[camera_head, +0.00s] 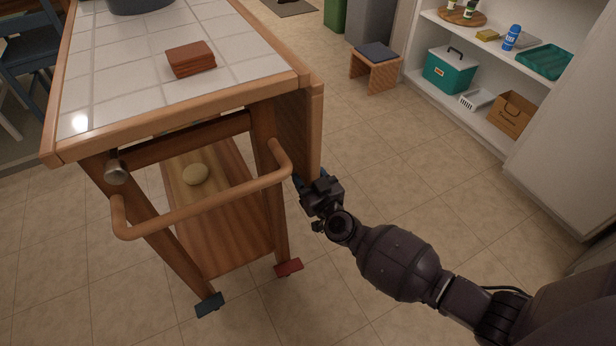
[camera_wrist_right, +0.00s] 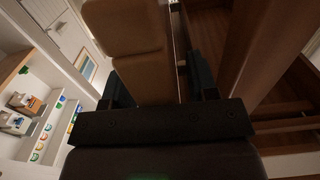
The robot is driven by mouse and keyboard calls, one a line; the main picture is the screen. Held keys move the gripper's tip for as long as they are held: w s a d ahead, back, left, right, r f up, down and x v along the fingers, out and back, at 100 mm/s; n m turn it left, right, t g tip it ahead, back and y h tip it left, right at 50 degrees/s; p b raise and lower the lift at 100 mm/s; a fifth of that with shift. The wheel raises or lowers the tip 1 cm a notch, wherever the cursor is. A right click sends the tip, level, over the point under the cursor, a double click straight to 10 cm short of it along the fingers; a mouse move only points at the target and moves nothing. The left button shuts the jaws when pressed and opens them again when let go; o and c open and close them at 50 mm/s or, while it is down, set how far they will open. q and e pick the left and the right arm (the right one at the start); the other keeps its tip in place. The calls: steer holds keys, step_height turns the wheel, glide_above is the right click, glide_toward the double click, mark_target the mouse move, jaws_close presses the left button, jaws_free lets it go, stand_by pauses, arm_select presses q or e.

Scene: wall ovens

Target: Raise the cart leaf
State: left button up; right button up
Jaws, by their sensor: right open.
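The wooden cart (camera_head: 75,135) has a white tiled top. Its leaf (camera_head: 301,130) hangs down along the cart's right side. My right gripper (camera_head: 303,184) is at the lower end of the hanging leaf. In the right wrist view, the leaf's wooden edge (camera_wrist_right: 140,62) lies between the two dark fingers of my open right gripper (camera_wrist_right: 160,88). I cannot tell whether the fingers touch it. The fingertips are partly hidden behind the wood in the head view. My left gripper is not in view.
Reddish-brown blocks (camera_head: 190,58) and a dark pot (camera_head: 138,4) stand on the cart top. A round tan object (camera_head: 195,174) lies on the lower shelf. A rail handle (camera_head: 210,205) juts from the near end. A stool (camera_head: 375,68) and shelving (camera_head: 470,105) stand farther right, with open floor between.

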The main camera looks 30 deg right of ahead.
steer(key=shift+c, duration=0.3)
jaws_close()
steer(key=shift+d, duration=0.1)
steer(key=w+d+r+n+p, duration=0.1)
steer(key=d+r+n+p, duration=0.4)
steer(key=d, duration=0.5)
steer(key=d+r+n+p, duration=0.35)
steer(key=d+r, duration=0.35)
steer(key=d, duration=0.4)
arm_select(q)
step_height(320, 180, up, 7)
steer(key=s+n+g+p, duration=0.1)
steer(key=p, duration=0.6)
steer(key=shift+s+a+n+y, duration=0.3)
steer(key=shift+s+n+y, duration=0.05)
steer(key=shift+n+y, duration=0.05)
arm_select(e)
steer(key=d+r+n, duration=0.3)
steer(key=r+n, duration=0.2)
steer(key=r, duration=0.4)
steer(key=d+r+n, duration=0.3)
steer(key=r+n, duration=0.1)
steer(key=r, duration=0.5)
steer(key=shift+r+n, duration=0.15)
steer(key=shift+n, duration=0.2)
